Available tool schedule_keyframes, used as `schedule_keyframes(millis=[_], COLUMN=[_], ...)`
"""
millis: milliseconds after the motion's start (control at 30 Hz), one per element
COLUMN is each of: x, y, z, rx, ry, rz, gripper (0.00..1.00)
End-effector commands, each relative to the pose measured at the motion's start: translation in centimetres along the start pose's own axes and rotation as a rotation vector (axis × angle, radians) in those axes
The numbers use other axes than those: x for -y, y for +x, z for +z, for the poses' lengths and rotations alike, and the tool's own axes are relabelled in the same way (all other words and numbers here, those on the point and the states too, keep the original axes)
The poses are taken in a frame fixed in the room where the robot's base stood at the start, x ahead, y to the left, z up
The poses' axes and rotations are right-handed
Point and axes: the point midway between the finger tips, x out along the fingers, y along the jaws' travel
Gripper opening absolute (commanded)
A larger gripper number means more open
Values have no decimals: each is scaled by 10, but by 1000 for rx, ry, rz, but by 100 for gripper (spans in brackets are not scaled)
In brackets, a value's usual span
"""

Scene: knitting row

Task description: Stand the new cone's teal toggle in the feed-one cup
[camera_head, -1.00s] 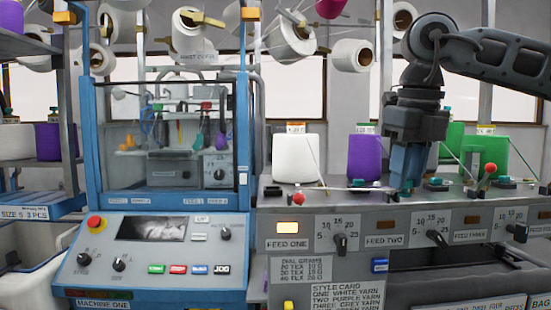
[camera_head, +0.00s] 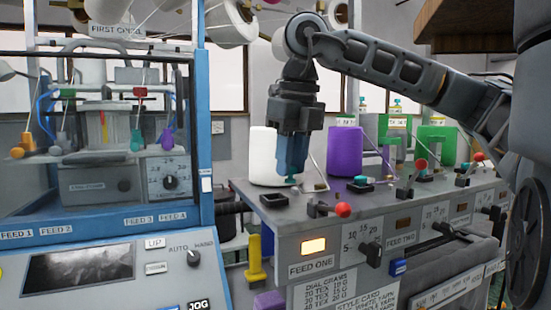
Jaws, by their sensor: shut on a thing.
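My gripper (camera_head: 291,172) hangs pointing down over the feed-one end of the grey shelf, with its blue fingers in front of the white cone (camera_head: 262,158). It is shut on the teal toggle (camera_head: 291,181), of which only a small lower part shows at the fingertips. A small dark square holder (camera_head: 273,200), which looks like the feed-one cup, lies on the shelf just below and left of the fingertips. I cannot tell whether the toggle touches the shelf or the cup. The feed-one panel (camera_head: 313,246) has its lamp lit.
A red-knobbed lever (camera_head: 343,209) sticks out at the shelf's front edge, close to the gripper. A purple cone (camera_head: 344,152) and green cones (camera_head: 436,146) stand to the right. The blue machine frame (camera_head: 201,120) rises on the left.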

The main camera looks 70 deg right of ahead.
Motion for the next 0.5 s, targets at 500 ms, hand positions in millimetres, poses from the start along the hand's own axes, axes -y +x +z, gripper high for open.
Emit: schedule_keyframes(millis=[500], x=[-14], y=[5], z=[3], rx=[-1], ry=[-1], rz=[1], gripper=[9])
